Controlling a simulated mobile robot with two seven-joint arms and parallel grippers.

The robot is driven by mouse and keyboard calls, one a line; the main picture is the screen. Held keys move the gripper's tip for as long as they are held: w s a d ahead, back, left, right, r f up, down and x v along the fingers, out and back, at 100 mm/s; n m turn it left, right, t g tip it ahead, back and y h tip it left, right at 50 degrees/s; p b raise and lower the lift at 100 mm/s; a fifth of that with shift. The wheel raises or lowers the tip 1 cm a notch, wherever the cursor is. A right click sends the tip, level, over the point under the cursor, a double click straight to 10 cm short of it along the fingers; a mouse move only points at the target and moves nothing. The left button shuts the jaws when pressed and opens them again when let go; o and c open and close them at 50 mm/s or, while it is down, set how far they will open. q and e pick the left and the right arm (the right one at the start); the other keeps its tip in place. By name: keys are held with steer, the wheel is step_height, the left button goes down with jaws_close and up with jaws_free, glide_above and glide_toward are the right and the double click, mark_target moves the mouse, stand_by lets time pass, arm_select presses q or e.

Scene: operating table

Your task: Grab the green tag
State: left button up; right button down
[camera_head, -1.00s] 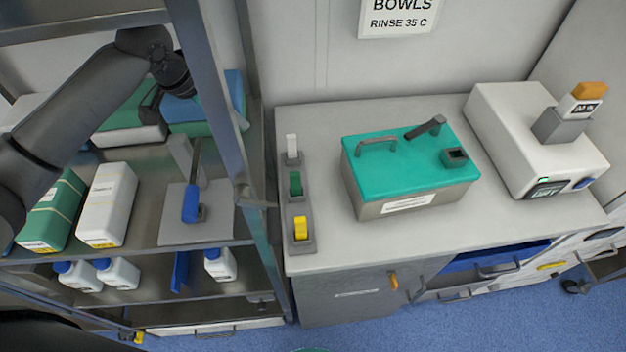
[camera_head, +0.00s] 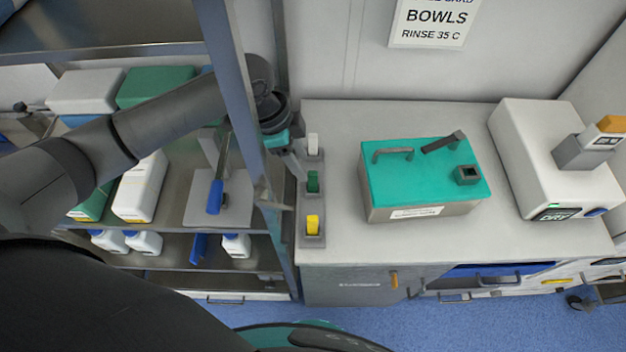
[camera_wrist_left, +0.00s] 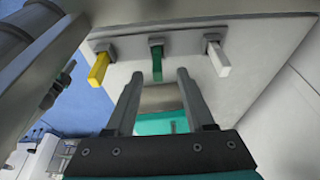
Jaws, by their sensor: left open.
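The green tag (camera_head: 313,182) stands in the middle slot of a grey holder (camera_head: 312,206) at the left edge of the counter, between a white tag (camera_head: 313,146) and a yellow tag (camera_head: 312,225). My left gripper (camera_head: 299,170) is just left of the holder, beside the rack's post. In the left wrist view the green tag (camera_wrist_left: 157,64) shows beyond and between the two spread fingers of the left gripper (camera_wrist_left: 159,78). The fingers are empty and apart from the tag. My right gripper is not in view.
The steel rack post (camera_head: 240,115) stands close to my left arm, which reaches past it. Rack shelves hold bottles and boxes (camera_head: 141,188). A teal-lidded bath (camera_head: 425,180) stands right of the holder, with bare counter (camera_head: 345,245) between and in front.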

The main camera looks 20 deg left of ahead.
mark_target(310, 184)
arm_select(q)
steer(key=shift+d+x, duration=0.1)
steer(key=shift+x, duration=1.45)
steer(key=shift+d+x, duration=0.15)
steer(key=shift+x, duration=1.45)
steer(key=shift+s+r, duration=0.1)
steer(key=shift+s, duration=0.05)
jaws_close()
